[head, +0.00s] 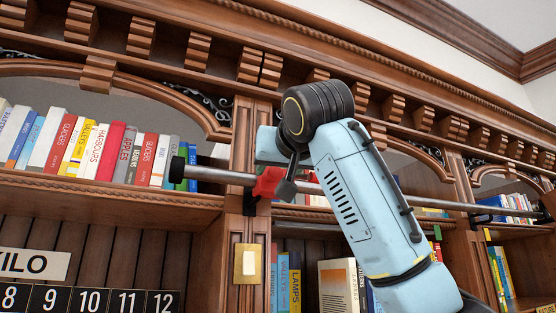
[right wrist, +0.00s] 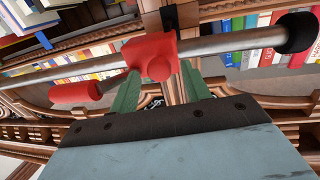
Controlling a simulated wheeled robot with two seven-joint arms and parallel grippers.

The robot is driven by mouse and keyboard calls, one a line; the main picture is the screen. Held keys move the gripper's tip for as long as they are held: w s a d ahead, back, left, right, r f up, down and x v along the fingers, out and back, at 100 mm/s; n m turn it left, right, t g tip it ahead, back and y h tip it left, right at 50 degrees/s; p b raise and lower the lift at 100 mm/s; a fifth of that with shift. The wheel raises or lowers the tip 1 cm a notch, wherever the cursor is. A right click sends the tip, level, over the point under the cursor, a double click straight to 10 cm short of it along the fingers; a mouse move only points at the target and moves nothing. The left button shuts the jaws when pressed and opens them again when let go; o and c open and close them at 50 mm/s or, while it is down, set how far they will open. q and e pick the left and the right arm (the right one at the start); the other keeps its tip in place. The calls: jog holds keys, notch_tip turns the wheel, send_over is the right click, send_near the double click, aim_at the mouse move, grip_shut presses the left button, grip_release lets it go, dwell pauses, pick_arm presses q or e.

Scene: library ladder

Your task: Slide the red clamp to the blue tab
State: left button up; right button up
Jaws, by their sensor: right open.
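The red clamp (head: 268,183) sits on a long metal rail (head: 225,176), near the rail's black end cap (head: 177,169) at the left. In the right wrist view the clamp (right wrist: 150,50) wraps the rail, with a red handle (right wrist: 75,93) sticking out to one side. My right gripper (right wrist: 160,78) is open, its green fingers on either side of the clamp's lower part; I cannot tell whether they touch it. In the head view my right arm hides most of that gripper. A small blue piece (right wrist: 43,40) beside the rail may be the blue tab. My left gripper is out of view.
The rail runs along the front of a wooden bookcase, past an upright post (head: 242,215) with a brass switch plate (head: 249,263). Books (head: 90,145) fill the shelves behind. A small green piece (head: 437,232) shows below the rail at right. My right arm covers the rail's middle.

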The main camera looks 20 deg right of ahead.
jog(key=shift+w, duration=0.1)
jog(key=shift+c, duration=0.5)
grip_shut()
